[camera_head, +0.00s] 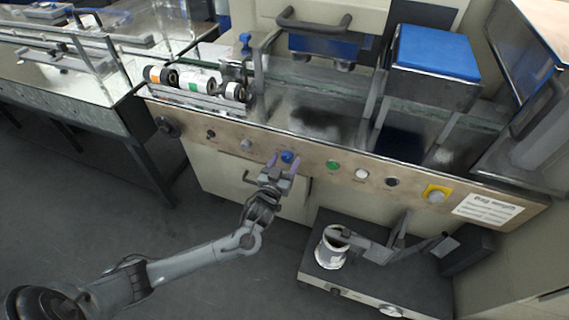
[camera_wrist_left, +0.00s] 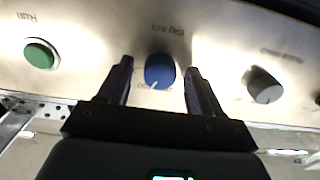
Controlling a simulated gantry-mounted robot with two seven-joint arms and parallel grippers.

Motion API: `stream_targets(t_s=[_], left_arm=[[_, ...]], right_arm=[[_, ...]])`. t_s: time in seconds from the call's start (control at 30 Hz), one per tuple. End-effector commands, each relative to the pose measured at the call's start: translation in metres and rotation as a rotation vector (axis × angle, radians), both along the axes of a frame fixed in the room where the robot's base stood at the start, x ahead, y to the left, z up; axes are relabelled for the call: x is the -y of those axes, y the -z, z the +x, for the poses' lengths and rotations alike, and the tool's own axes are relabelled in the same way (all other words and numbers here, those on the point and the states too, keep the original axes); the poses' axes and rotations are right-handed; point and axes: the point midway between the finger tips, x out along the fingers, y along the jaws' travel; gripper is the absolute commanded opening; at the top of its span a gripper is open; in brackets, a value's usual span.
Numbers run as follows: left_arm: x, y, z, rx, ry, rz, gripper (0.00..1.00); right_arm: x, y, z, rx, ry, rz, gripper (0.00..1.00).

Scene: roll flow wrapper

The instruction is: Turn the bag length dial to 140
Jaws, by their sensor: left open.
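The bag length dial is a blue round knob (camera_head: 287,157) on the tan front panel of the machine. In the left wrist view the blue dial (camera_wrist_left: 159,71) has a white pointer line toward its lower edge, with blurred, inverted lettering above it. My left gripper (camera_head: 281,165) is open in front of the dial. In the left wrist view the fingers of my left gripper (camera_wrist_left: 160,82) stand on either side of the dial, with visible gaps. I cannot tell how far the fingertips are from the panel. The dial's number marks are too small to read. My right gripper does not show.
On the same panel are a green button (camera_head: 333,165), a white button (camera_head: 362,174), grey knob (camera_head: 246,145), dark knobs and a yellow-backed button (camera_head: 436,195). Floor at lower left is clear.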

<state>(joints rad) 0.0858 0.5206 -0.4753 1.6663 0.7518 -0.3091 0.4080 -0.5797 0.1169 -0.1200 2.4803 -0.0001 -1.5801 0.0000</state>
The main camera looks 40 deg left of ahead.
Motion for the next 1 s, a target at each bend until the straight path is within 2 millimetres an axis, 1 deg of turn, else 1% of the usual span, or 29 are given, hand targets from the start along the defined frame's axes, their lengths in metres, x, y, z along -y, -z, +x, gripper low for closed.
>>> stream_targets(t_s=[0.2,0.23,0.5,0.57,0.6,0.83,1.0], left_arm=[[-0.0001,-0.0002,0.0002,0.0,0.0,0.0,0.65],[-0.0001,-0.0002,0.0002,0.0,0.0,0.0,0.62],[0.0,-0.0002,0.0001,0.0,0.0,0.0,0.2],[0.0,-0.0002,0.0001,0.0,0.0,0.0,0.11],[0.0001,-0.0002,0.0,0.0,0.0,0.0,0.09],[0.0001,-0.001,-0.0001,0.009,0.0,-0.021,0.09],[0.0004,-0.0019,0.0,0.029,-0.001,-0.085,0.09]], right_arm=[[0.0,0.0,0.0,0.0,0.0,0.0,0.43],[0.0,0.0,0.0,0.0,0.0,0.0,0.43],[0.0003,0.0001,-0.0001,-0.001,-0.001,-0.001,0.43],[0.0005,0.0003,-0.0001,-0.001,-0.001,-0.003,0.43],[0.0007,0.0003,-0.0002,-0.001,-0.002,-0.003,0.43],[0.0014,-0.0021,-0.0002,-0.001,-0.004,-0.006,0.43],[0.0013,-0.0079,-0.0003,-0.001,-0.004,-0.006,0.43]])
